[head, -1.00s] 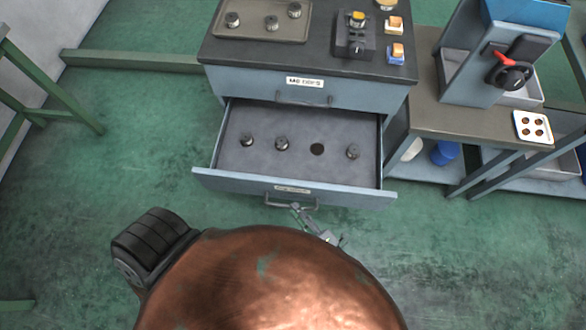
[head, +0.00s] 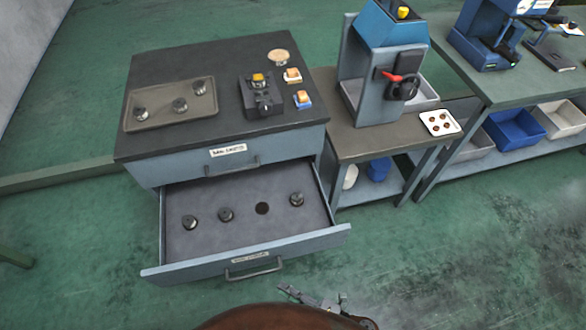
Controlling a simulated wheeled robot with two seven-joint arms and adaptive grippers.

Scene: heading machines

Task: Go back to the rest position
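My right gripper (head: 288,291) shows at the bottom of the head view, just in front of the open lower drawer (head: 246,245) of the blue-grey cabinet. It is apart from the drawer handle (head: 254,266) and seems to hold nothing. It is small and seen from above, so I cannot tell how far its fingers are apart. My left gripper is out of view.
The cabinet top (head: 200,65) bears a tray (head: 205,106) with metal parts and a black device (head: 260,99) with a yellow button. To the right is a bench (head: 352,147) with a blue-grey machine (head: 373,95). Green floor (head: 450,260) is clear at the front right.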

